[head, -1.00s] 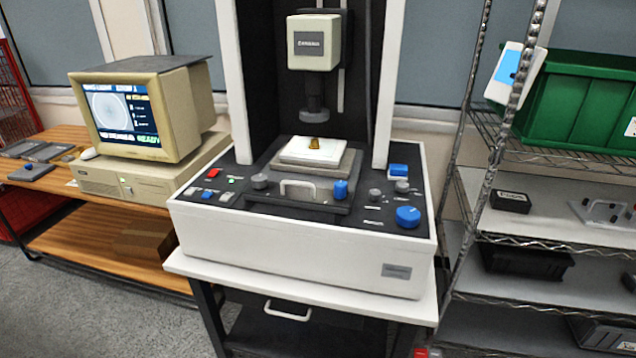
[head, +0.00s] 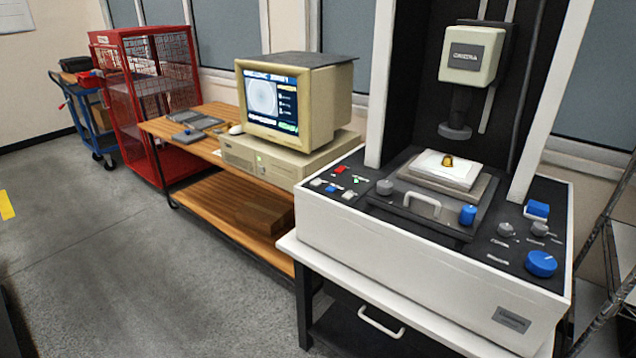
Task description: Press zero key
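The measuring machine (head: 400,240) stands at the right, with a white body and a black control panel. A cluster of small keys sits at the panel's left end: a red key (head: 340,169), a blue key (head: 330,188) and white keys, one at the front (head: 347,195). A green light (head: 356,181) glows beside them. The labels are too small to read, so I cannot tell which is the zero key. A small brass part (head: 447,160) sits on the white block (head: 440,174) under the probe head (head: 472,56). Neither of my grippers is in view.
A wooden bench (head: 183,151) left of the machine carries a monitor (head: 296,100) on a beige computer (head: 270,157). A red mesh cage (head: 150,90) and a blue cart (head: 88,122) stand further left. The grey floor (head: 100,270) at front left is clear.

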